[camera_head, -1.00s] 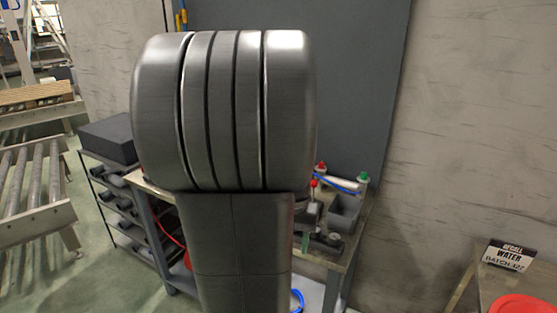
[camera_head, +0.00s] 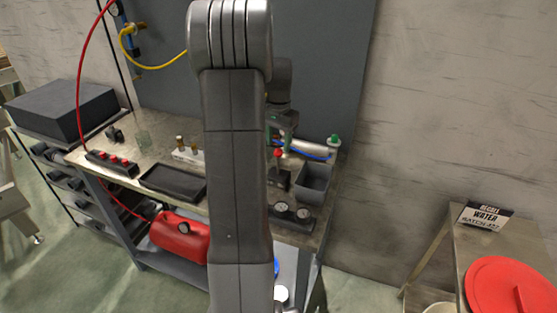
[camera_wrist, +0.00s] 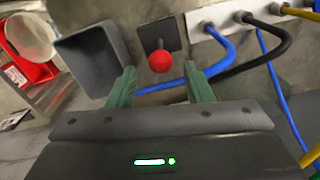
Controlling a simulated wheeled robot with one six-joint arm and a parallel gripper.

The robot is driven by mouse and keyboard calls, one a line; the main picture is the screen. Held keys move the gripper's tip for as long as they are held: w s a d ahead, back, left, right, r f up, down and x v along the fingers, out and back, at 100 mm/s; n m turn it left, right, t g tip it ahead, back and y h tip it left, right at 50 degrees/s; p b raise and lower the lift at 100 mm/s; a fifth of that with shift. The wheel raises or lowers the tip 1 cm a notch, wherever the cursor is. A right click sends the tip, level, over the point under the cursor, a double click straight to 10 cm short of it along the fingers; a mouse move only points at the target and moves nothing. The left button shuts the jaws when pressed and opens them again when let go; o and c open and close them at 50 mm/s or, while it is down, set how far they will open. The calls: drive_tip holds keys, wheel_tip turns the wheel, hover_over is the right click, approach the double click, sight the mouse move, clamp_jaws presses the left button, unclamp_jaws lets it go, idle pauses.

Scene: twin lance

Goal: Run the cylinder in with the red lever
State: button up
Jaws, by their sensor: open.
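The red lever is a red ball knob (camera_head: 278,153) on a dark base on the bench; it also shows in the wrist view (camera_wrist: 160,61), on a dark square plate. My gripper (camera_wrist: 161,86) is open, its two green fingers apart. In the wrist view the knob appears between and just beyond the fingertips, with nothing held; I cannot tell if they touch it. In the head view my gripper (camera_head: 284,132) is above and behind the knob, partly hidden by my arm. The cylinder (camera_head: 311,147) is a pale tube at the back of the bench, near a green cap; its rod is not clear.
A grey open bin (camera_head: 313,183) stands right of the lever. Blue tubes and a black one run from a white block (camera_wrist: 211,22) close to my right finger. Gauges (camera_head: 292,212) sit in front. A black tray (camera_head: 172,181) lies to the left.

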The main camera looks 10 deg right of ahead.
sight(278, 157)
wheel_tip(278, 157, down, 8)
drive_tip(key=shift+f+p, duration=0.15)
drive_tip(key=shift+p, duration=0.3)
clamp_jaws()
